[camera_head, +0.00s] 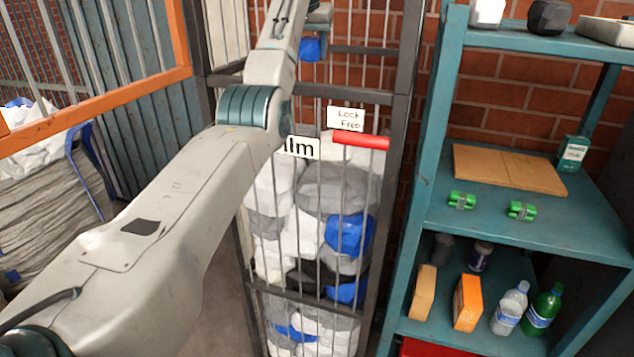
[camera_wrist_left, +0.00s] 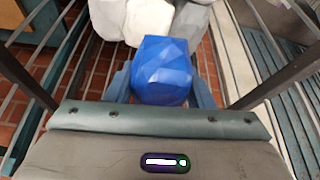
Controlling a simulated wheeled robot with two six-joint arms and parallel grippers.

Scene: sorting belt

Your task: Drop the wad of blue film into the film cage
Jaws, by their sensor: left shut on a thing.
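The film cage (camera_head: 402,110) is a tall dark frame with thin bars, filled with white, grey and blue wads. Its label, of which only "lm" shows, is partly behind my left arm. My left gripper (camera_head: 316,36) is at the cage's upper part, shut on the wad of blue film (camera_head: 312,50). In the left wrist view the faceted blue wad (camera_wrist_left: 162,68) sits between the fingers of the gripper (camera_wrist_left: 162,88). Cage bars run on both sides, and pale wads lie beyond it. My right gripper is in neither view.
A red bar (camera_head: 360,140) and a "Lock Fred" sign (camera_head: 347,118) are on the cage front. A teal shelf (camera_head: 480,215) with bottles, boxes and green packs stands at the right.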

